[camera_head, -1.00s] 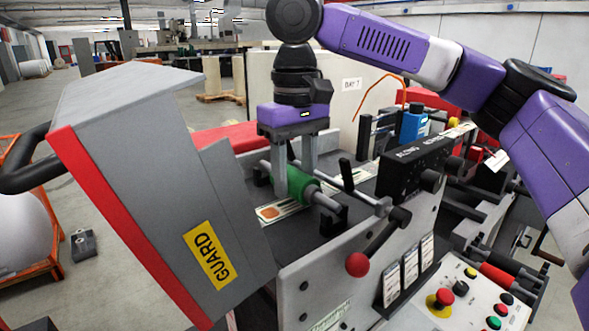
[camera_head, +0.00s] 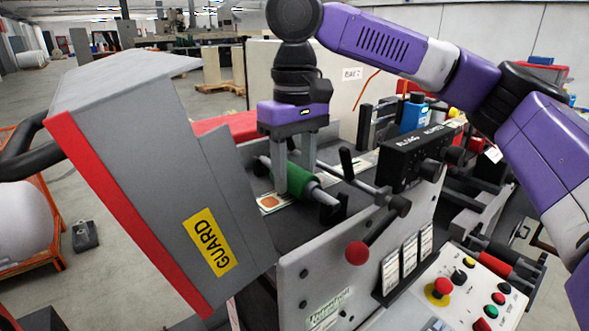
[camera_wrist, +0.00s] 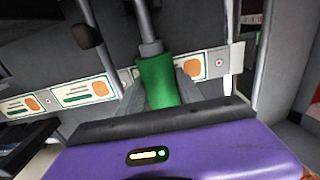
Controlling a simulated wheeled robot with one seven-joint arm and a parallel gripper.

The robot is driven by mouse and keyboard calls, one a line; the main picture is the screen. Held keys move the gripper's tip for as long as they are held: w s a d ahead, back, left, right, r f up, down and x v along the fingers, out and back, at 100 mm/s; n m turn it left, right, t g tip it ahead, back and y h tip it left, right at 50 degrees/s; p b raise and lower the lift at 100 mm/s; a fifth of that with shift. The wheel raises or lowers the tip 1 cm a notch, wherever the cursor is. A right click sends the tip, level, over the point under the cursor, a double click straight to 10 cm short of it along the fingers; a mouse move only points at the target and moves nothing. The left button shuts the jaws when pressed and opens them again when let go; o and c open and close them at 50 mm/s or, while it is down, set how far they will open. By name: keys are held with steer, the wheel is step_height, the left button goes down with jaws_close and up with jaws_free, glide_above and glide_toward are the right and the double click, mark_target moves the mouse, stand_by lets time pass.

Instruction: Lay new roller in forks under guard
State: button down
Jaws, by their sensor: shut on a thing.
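A green roller (camera_head: 296,181) with a grey metal shaft lies across the machine bed behind the raised guard. My gripper (camera_head: 295,180) points straight down and is shut on the green roller, one finger on each side. The near shaft end reaches a small black fork (camera_head: 335,212); I cannot tell if it is seated there. The far end is partly hidden. The grey guard (camera_head: 165,190) with red edge and yellow label is tilted up at the left. In the wrist view the green sleeve (camera_wrist: 158,82) sits between the fingers above printed labels (camera_wrist: 85,91).
A lever with a red knob (camera_head: 357,253) and a bar with a black end (camera_head: 399,206) stand close on the near right. A black control box (camera_head: 415,158) is to the right. A button panel (camera_head: 470,295) is in front.

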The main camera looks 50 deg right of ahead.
steer(key=c, duration=0.7)
jaws_free()
steer(key=shift+r+p, duration=4.05)
steer(key=shift+r, duration=0.2)
